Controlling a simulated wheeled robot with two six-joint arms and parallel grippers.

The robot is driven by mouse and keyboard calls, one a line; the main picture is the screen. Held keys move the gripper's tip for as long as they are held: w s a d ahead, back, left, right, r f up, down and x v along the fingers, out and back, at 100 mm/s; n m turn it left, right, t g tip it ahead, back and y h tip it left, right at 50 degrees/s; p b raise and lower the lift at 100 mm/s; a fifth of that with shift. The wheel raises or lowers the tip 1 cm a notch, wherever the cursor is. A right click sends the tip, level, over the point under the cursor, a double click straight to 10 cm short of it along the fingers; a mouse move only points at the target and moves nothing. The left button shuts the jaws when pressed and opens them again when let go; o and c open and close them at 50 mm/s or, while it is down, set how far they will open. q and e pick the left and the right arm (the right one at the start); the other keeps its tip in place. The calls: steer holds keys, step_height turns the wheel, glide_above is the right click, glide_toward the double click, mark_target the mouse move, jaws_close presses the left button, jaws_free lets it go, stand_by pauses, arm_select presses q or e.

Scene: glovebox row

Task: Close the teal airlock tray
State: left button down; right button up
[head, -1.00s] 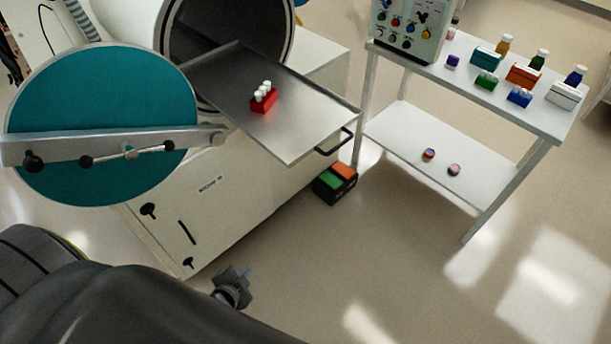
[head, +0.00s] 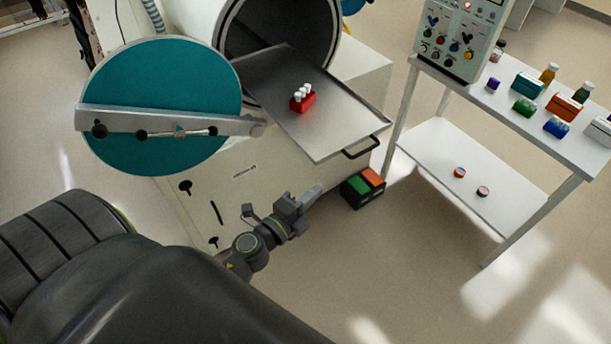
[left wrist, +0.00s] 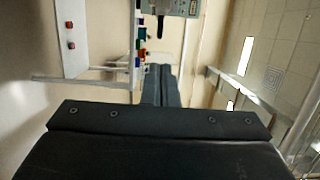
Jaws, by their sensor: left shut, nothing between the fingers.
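The airlock tray (head: 340,132) is a flat grey metal sheet pulled out of the round airlock mouth (head: 283,30). Its black handle (head: 361,148) is on the front edge at the right. A red rack with white-capped vials (head: 303,98) stands on the tray. The airlock's round teal door (head: 165,80) is swung open to the left, with a metal bar across it. My left gripper (head: 310,194) is shut and empty, below and left of the handle and apart from it. In the left wrist view its dark fingers (left wrist: 160,85) are together. My right gripper is not in view.
A white cart (head: 480,190) with bottles, small boxes and a control panel (head: 455,40) stands at the right. A black box with green and orange tops (head: 363,187) is on the floor near my left gripper. Open floor lies in front.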

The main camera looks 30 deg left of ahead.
mark_target(281, 127)
arm_select(q)
steer(key=w+a, duration=0.3)
steer(key=w, duration=0.4)
steer(key=shift+w, duration=0.15)
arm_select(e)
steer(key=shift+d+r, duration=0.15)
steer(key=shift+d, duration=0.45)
